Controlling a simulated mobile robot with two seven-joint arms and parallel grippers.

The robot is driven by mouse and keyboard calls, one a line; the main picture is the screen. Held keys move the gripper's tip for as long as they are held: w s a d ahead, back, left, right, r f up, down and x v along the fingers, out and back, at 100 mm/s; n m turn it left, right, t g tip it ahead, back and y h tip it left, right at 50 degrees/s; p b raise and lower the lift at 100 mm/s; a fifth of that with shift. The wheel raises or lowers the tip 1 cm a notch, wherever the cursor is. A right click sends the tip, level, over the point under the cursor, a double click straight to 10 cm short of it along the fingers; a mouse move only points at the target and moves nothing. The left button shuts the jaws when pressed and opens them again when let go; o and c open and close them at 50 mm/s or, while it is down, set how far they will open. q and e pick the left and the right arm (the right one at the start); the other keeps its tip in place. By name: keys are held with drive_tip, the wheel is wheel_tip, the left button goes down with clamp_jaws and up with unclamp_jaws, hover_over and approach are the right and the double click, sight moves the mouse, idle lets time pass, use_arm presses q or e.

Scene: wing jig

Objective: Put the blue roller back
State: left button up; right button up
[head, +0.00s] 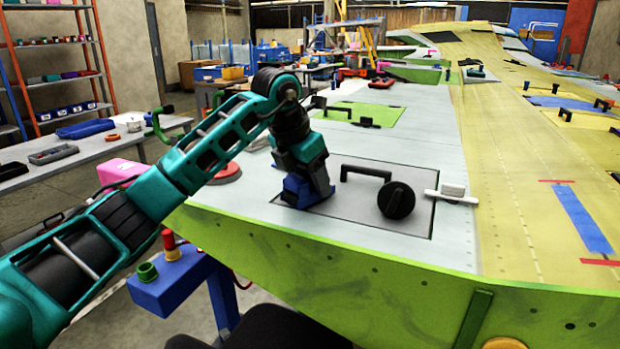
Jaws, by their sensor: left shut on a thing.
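My left arm comes in from the left, and its left gripper (306,184) points down onto the grey panel of the wing. It is shut on a dark blue thing, which looks like the blue roller (296,190), low at the panel's left part. The gripper's dark body hides much of the roller, and I cannot tell whether it touches the panel. My right gripper is not in view.
The panel (352,215) carries a black handle (366,172) and a black round knob (396,200). A white-and-grey tool (452,193) lies at its right edge.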

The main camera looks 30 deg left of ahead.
use_arm(q)
drive_tip(key=o, duration=1)
drive_tip(key=shift+f, duration=0.1)
drive_tip(key=v, duration=1.2)
